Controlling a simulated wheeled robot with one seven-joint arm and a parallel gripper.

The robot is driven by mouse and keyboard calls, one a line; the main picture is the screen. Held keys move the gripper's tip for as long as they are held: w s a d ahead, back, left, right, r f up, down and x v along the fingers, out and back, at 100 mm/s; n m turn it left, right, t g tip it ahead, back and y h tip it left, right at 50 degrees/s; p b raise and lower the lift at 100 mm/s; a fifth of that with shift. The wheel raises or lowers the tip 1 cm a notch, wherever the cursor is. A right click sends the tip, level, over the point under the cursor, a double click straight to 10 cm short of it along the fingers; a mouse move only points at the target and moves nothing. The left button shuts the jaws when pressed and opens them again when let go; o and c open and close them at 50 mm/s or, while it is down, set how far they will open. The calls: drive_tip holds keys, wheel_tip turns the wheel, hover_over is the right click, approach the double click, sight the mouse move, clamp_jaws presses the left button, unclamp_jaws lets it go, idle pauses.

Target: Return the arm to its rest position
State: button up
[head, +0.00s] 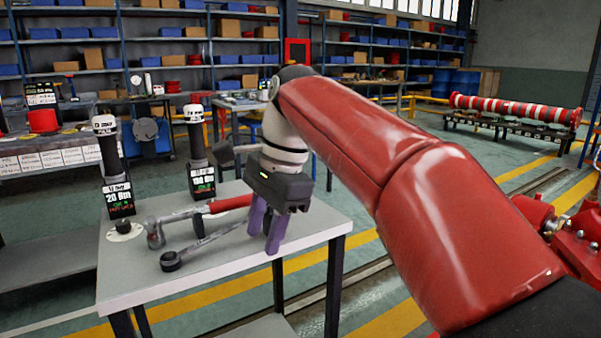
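My arm reaches in from the right, and my gripper (263,240) points down at the right part of the grey tabletop (130,280). Its two purple fingers stand apart, with a narrow gap between them. A wrench with a dark round head (172,261) lies on the table; its handle runs right toward the fingers, and I cannot tell whether they touch it. A second wrench with a red grip (231,204) lies behind it, its far end close to my gripper. Nothing is clearly seen held between the fingers.
Two black posts with white caps and displays, a left one (115,170) and a right one (199,155), stand on the table. A red machine (575,245) is at the far right. Shelves (140,55) line the back.

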drive_tip(key=s+d+f+n+t+h, duration=0.1)
drive_tip(key=s+d+f+n+t, duration=0.2)
drive_tip(key=s+d+f+n, duration=0.2)
drive_tip(key=s+d+f+n+t+h, duration=0.2)
drive_tip(key=s+d+f+n, duration=0.3)
drive_tip(key=s+d+f, duration=0.5)
drive_tip(key=d+f+t, duration=0.1)
drive_tip(key=d+f, duration=0.2)
drive_tip(key=d, duration=0.2)
drive_tip(key=shift+d, duration=0.4)
